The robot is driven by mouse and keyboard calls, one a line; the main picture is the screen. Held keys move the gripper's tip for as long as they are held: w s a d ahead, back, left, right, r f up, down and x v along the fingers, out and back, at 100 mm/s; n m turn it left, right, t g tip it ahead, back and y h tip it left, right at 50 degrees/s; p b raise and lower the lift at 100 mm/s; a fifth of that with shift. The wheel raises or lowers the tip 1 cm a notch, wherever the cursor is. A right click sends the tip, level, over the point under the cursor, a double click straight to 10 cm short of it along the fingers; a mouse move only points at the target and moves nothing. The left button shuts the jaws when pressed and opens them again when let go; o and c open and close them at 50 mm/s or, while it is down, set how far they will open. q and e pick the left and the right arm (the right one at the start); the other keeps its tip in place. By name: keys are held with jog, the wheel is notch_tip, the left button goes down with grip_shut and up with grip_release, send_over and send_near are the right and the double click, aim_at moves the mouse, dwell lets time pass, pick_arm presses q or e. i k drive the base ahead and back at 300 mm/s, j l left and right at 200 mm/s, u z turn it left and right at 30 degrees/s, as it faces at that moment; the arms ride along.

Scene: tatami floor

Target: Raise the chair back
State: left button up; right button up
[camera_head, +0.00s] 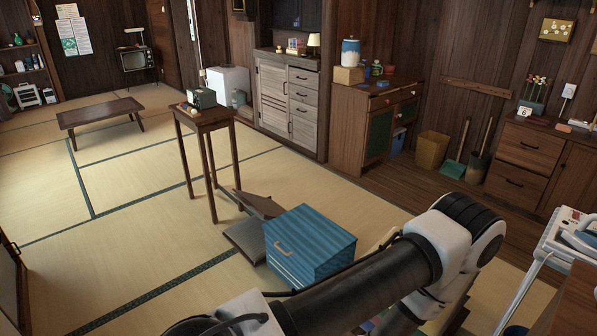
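A dark brown flat panel (258,203) and a grey pad (246,240) lie low on the tatami, between the tall side table and the blue box. They look like parts of a low floor chair, with the brown panel leaning slightly or lying nearly flat. The blue box hides part of the pad, so the hinge and full shape cannot be told. One of my arms crosses the lower right foreground, well in front of the chair. Neither gripper shows in the head view.
A blue striped box (309,249) stands right beside the chair. A tall side table (205,118) holding a small device stands behind it. A low table (100,112) is at the back left. Cabinets (372,117) line the back wall. Tatami at left is clear.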

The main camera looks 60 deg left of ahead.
aim_at(266, 209)
jog(key=u, duration=2.45)
jog(key=z, duration=0.5)
jog(key=i+j+z, duration=0.45)
jog(key=j+z, duration=0.25)
jog(key=j, duration=0.15)
jog(key=i+j+z, duration=0.25)
jog(key=j+z, duration=0.2)
jog(key=j, duration=0.25)
jog(key=i+j, duration=0.1)
jog(key=j, duration=0.5)
jog(key=i+j+z, duration=0.1)
jog(key=j, duration=0.5)
jog(key=i+j, duration=0.1)
jog(key=j, duration=0.5)
jog(key=i+j, duration=0.1)
jog(key=j, duration=0.5)
jog(key=i+z, duration=0.05)
